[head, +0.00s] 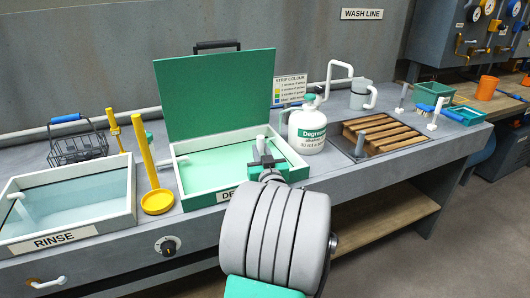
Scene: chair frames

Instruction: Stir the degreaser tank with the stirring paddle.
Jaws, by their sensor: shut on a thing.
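The degreaser tank (189,202) is the white-rimmed basin of pale green liquid at the centre of the bench. Its green lid (215,95) stands open at the back, and its front label is partly hidden by my arm. My gripper (263,158) is over the right part of the tank, seen from behind. It is shut on a thin upright pale shaft (260,144), which appears to be the stirring paddle. The paddle's lower end is hidden, so I cannot tell how deep it sits.
The rinse tank (68,236) is at left, with a wire basket (78,148) behind it. A yellow upright tool in a round dish (156,202) stands between the tanks. A white degreaser jug (307,130) and a wooden slatted rack (385,133) are at right.

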